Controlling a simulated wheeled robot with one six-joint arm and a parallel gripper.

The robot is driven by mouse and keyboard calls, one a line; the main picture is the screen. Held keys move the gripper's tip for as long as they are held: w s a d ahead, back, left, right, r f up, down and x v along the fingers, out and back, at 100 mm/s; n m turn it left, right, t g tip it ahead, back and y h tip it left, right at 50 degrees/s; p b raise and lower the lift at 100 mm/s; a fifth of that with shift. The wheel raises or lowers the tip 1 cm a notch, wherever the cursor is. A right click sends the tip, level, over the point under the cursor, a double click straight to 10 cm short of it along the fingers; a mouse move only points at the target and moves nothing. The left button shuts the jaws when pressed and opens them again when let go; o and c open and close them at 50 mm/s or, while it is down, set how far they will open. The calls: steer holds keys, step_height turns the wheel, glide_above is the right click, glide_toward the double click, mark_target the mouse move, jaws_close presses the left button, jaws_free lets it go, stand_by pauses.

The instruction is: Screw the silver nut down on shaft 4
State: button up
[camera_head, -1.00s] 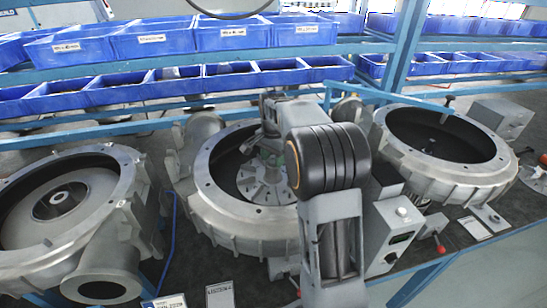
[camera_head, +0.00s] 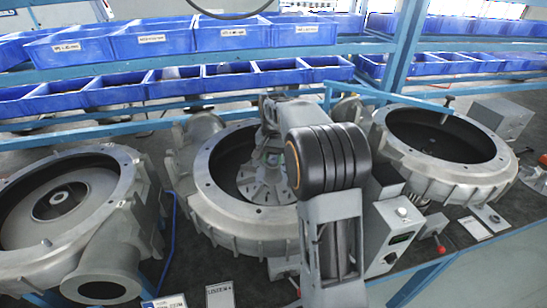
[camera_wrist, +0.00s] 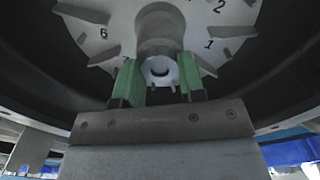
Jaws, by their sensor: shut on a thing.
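My gripper (camera_wrist: 160,80) shows in the wrist view with its two green finger pads on either side of a small silver nut (camera_wrist: 158,68) with a dark hole. The pads are closed on it. Behind it is the grey central shaft hub (camera_wrist: 160,30) of a pale disc (camera_wrist: 95,35) with printed numbers and vanes. In the head view my gripper reaches down into the middle blower housing (camera_head: 235,222), over the pale disc inside. My arm hides part of that housing, and the nut's seating on the shaft cannot be made out.
Another open housing (camera_head: 80,235) stands at the left and a third (camera_head: 450,175) at the right. A grey control box (camera_head: 395,235) stands close to the right of my arm. Blue bins (camera_head: 150,45) line the racks behind. The middle housing's rim surrounds my gripper.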

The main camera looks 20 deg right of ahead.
steer(key=shift+m, duration=0.6)
steer(key=shift+c, duration=1)
steer(key=m, duration=0.4)
steer(key=shift+m, duration=0.4)
jaws_close()
steer(key=m, duration=0.6)
steer(key=shift+m, duration=0.4)
steer(key=m, duration=0.6)
steer(key=shift+m, duration=0.4)
steer(key=m, duration=0.5)
steer(key=shift+m, duration=0.4)
steer(key=o, duration=0.9)
jaws_free()
steer(key=shift+c, duration=0.2)
